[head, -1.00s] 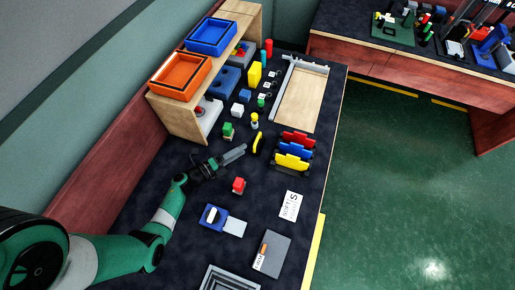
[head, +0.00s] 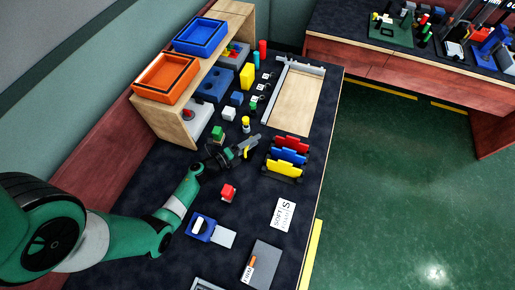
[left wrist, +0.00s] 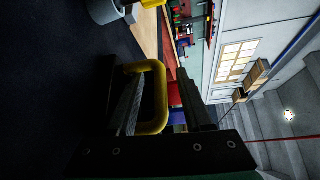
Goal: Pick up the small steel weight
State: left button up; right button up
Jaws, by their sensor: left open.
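I cannot clearly make out a small steel weight in the head view. My left gripper (head: 252,145) is open at the yellow curved piece (head: 247,150), left of the coloured racks. In the left wrist view the yellow piece (left wrist: 161,95) is a rounded loop standing between the two spread fingers (left wrist: 163,112); whether a finger touches it I cannot tell. A grey cylindrical thing (left wrist: 103,11) shows at the top of the left wrist view, cut by the edge; I cannot tell if it is the weight. My right gripper is not in view.
Red, blue and yellow racks (head: 285,167) stand just right of the gripper. A small yellow-topped piece (head: 246,124) and a green-topped block (head: 218,133) stand nearby. A red-topped block (head: 228,192) is nearer. Shelf bins (head: 166,84) are at upper left.

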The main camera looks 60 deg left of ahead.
pick_arm(q)
jog(key=shift+x, duration=0.85)
jog(key=shift+s+r, duration=0.1)
jog(key=shift+s, duration=0.25)
jog(key=shift+c, duration=0.9)
grip_shut()
